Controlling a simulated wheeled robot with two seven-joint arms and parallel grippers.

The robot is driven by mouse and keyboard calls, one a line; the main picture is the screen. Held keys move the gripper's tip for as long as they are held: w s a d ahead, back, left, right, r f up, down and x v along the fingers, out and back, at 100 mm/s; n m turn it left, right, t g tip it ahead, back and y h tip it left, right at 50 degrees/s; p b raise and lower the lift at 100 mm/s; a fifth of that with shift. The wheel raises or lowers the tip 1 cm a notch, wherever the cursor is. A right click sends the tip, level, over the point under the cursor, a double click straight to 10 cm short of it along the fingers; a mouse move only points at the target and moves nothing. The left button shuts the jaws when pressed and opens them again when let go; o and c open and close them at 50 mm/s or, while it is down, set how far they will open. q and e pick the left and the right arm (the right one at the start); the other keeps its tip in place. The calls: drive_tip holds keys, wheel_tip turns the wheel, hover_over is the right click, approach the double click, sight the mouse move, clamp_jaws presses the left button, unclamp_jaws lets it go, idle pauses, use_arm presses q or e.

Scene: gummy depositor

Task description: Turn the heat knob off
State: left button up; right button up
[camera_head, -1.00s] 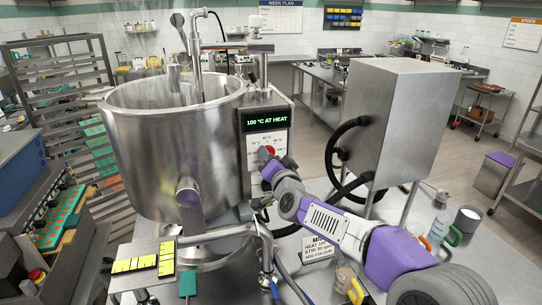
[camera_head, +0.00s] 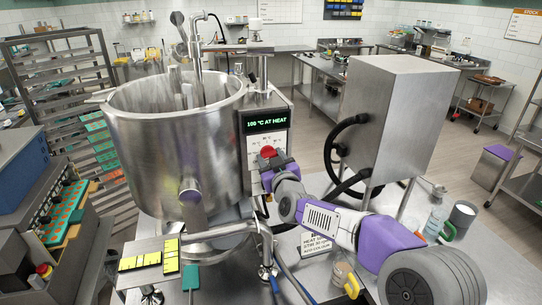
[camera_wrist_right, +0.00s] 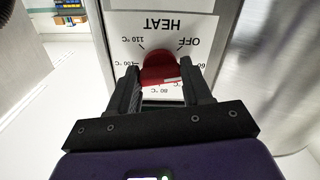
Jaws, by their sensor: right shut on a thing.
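The red heat knob (camera_head: 268,152) sits on the white dial plate of the kettle's control column, under a green-lit display (camera_head: 267,121) reading "100 °C AT HEAT". In the right wrist view the knob (camera_wrist_right: 160,68) stands between my right gripper's (camera_wrist_right: 158,82) black fingers, which are shut on it. The dial plate (camera_wrist_right: 205,25) shows upside down, with "HEAT", "OFF" at upper right and temperature marks around the knob. A pale mark is on the knob's lower right; its exact setting is unclear. In the head view my right gripper (camera_head: 272,167) covers the lower dial. My left gripper is not in view.
The large steel kettle (camera_head: 170,140) stands left of the column. A steel cabinet (camera_head: 395,115) with black hoses is to the right. A bottle (camera_head: 434,222) and a sign card (camera_head: 317,245) stand on the bench near my right arm.

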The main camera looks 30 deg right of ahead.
drive_tip(key=n+p, duration=0.2)
drive_tip(key=n, duration=0.4)
drive_tip(key=shift+n, duration=0.4)
idle(0.3)
drive_tip(key=o, duration=1.1)
drive_tip(key=shift+c, duration=0.2)
drive_tip(key=v, duration=0.7)
drive_tip(key=shift+s+b, duration=0.3)
drive_tip(key=shift+b, duration=0.05)
